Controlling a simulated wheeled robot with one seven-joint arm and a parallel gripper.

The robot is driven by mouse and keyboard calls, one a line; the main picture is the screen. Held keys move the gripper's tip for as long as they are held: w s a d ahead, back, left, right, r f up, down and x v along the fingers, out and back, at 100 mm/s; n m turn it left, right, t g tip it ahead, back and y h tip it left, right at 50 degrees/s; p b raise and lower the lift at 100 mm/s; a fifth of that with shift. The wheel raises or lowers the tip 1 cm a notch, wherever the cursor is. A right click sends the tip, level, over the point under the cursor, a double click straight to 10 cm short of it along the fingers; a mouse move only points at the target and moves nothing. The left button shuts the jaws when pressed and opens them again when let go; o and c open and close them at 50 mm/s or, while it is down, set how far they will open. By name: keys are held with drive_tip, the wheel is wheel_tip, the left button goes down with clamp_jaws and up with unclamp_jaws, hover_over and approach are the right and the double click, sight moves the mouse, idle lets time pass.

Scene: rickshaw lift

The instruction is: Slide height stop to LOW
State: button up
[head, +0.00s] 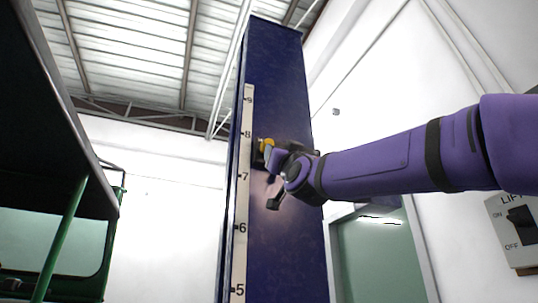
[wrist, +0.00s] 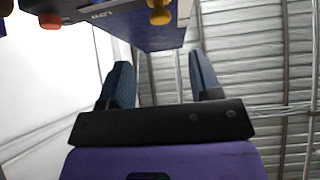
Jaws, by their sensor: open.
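A tall dark blue column (head: 284,85) carries a white scale (head: 242,200) with numbers from 5 to 9. A small yellow knob (head: 267,144), seemingly the height stop, sits on the column just below the level of 8, partly hidden by my gripper (head: 271,179). In the wrist view the yellow knob (wrist: 160,13) is at the top, beyond the fingertips of my gripper (wrist: 163,78). My gripper is open, with nothing between its two fingers. A red knob (wrist: 50,20) and a partly legible label (wrist: 100,14) show at the upper left there.
A lift switch box (head: 520,232) marked ON and OFF is on the white wall at the right. A green vehicle with a dark roof (head: 60,130) stands at the left. A doorway (head: 380,255) is behind the column. The space beside the column's left edge looks clear.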

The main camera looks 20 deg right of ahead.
drive_tip(key=x, duration=1)
drive_tip(key=shift+w+r, duration=0.15)
drive_tip(key=shift+w, duration=0.05)
